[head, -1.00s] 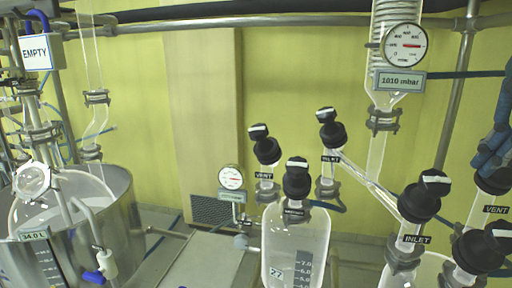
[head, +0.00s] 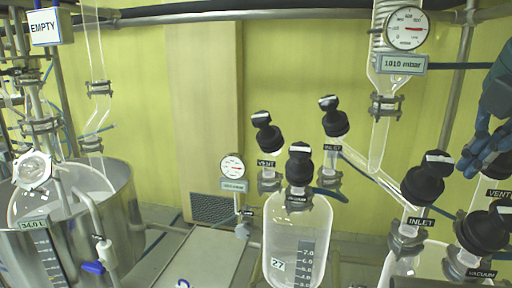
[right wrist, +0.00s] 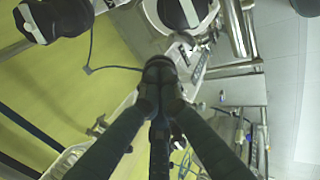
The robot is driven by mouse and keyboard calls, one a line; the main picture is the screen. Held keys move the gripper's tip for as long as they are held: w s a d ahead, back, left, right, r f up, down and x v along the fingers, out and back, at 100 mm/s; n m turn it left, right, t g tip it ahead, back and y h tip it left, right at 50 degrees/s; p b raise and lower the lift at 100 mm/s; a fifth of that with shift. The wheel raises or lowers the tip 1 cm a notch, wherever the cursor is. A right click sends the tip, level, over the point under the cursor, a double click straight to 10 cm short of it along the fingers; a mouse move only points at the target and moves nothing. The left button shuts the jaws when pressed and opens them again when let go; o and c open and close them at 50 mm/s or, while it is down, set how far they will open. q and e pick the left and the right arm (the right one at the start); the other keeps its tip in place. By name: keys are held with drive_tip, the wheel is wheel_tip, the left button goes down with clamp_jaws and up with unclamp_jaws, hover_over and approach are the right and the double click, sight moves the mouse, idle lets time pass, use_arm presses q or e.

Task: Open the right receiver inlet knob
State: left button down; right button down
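The right receiver (head: 400,266) is at the lower right of the head view, mostly cut off by the frame. Its black inlet knob (head: 423,182), with a white-marked handle on top, stands above the INLET label. My right gripper (head: 482,155) is right of that knob and apart from it, in front of the VENT knob, which it mostly hides. In the right wrist view, its dark fingers (right wrist: 160,70) come together at the tips, with nothing clearly held. Two black knobs with pale tops (right wrist: 188,12) show at that view's top edge; I cannot tell which they are. My left gripper is out of view.
The VACUUM knob (head: 484,228) stands close to the right of the inlet knob. The left receiver (head: 296,238) has its own vent, inlet and middle knobs. A gauge (head: 407,28) and glass tube are above. A steel vessel (head: 115,215) is at left.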

drive_tip(key=shift+w+a+f, duration=0.1)
drive_tip(key=shift+w+a, duration=0.15)
drive_tip(key=shift+a, duration=0.15)
idle(1.1)
drive_tip(key=shift+w, duration=0.1)
drive_tip(key=shift+w+d+r+b, duration=0.25)
drive_tip(key=shift+w+r+b, duration=0.3)
drive_tip(key=shift+w, duration=0.25)
drive_tip(key=shift+w+r, duration=0.1)
drive_tip(key=shift+w+r, duration=0.1)
drive_tip(key=shift+w, duration=0.1)
idle(0.4)
drive_tip(key=shift+w+d+r, duration=0.1)
drive_tip(key=shift+d, duration=0.15)
drive_tip(key=shift+r, duration=0.15)
